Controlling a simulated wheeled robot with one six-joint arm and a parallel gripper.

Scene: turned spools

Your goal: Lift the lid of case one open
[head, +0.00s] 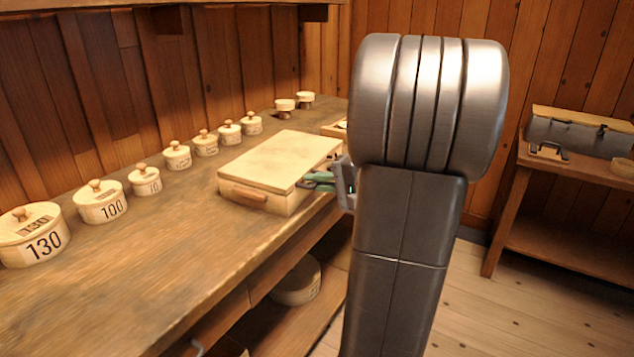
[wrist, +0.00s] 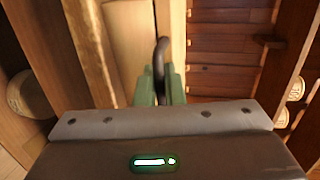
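A pale wooden case (head: 278,157) sits on the workbench with its lid flat and closed. A brown wooden grip (head: 249,194) is on its left front side. My gripper (head: 318,182) is at the case's right side, at about lid height, partly hidden by my arm. In the wrist view the two green fingers (wrist: 160,88) are close together, with a dark curved handle (wrist: 162,55) between them that fills the gap. The pale lid (wrist: 128,40) shows beside it. No number can be read on the case, so I cannot tell whether it is case one.
Several lidded round boxes, including one marked 130 (head: 34,235) and one marked 100 (head: 100,203), line the workbench (head: 160,270) along the wall. A round box (head: 297,282) sits on the shelf below. A side table (head: 570,165) at right holds a grey case (head: 578,137).

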